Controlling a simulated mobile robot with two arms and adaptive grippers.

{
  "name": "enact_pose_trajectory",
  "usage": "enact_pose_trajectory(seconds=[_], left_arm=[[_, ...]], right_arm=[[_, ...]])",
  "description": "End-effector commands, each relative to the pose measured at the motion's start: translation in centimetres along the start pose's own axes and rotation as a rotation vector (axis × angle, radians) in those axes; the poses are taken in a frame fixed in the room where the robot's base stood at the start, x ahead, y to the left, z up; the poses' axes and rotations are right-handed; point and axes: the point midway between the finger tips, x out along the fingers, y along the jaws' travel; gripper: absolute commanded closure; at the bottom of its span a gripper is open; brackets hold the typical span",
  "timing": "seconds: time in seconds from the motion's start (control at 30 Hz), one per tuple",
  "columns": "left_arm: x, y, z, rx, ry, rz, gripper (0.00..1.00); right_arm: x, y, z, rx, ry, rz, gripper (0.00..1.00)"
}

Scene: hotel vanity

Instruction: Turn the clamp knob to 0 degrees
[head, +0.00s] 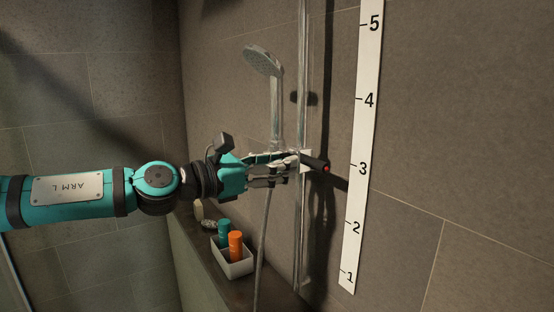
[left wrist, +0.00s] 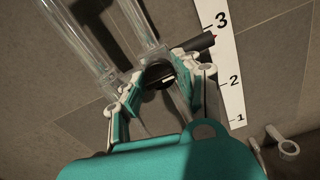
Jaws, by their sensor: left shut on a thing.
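The clamp knob is a dark cylinder (head: 315,163) with a red mark at its end, on the vertical shower rail (head: 303,90). It sticks out to the right, level with about 3 on the scale. My left gripper (head: 297,163) is shut on the knob at the rail. In the left wrist view the knob (left wrist: 193,48) lies between and beyond the fingers (left wrist: 160,82), tilted up to the right in that picture. The fingers hide part of the knob and clamp. The hand shower (head: 262,60) sits upright in its holder just above the gripper. My right gripper is not in view.
A white numbered scale strip (head: 362,130) runs along the tiled wall right of the rail. A hose (head: 263,240) hangs below the gripper. A ledge (head: 210,255) holds a white caddy (head: 238,268) with a teal bottle (head: 223,229) and an orange bottle (head: 236,243).

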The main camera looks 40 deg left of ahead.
Motion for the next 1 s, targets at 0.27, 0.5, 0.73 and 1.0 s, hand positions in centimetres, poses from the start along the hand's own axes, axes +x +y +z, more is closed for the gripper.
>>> enact_pose_trajectory(seconds=[0.27,0.5,0.73,1.0], left_arm=[[0.00,-0.04,-0.04,-0.134,0.000,0.000,1.00],[0.00,-0.07,-0.03,-0.347,0.000,0.000,1.00],[0.01,-0.13,0.06,-0.566,0.000,0.000,1.00],[0.01,-0.20,0.17,-0.824,0.000,-0.001,1.00]], right_arm=[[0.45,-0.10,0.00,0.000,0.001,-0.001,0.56],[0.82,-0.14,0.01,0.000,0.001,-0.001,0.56],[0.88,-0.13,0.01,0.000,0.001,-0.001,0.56],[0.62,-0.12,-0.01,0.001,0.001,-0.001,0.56]])
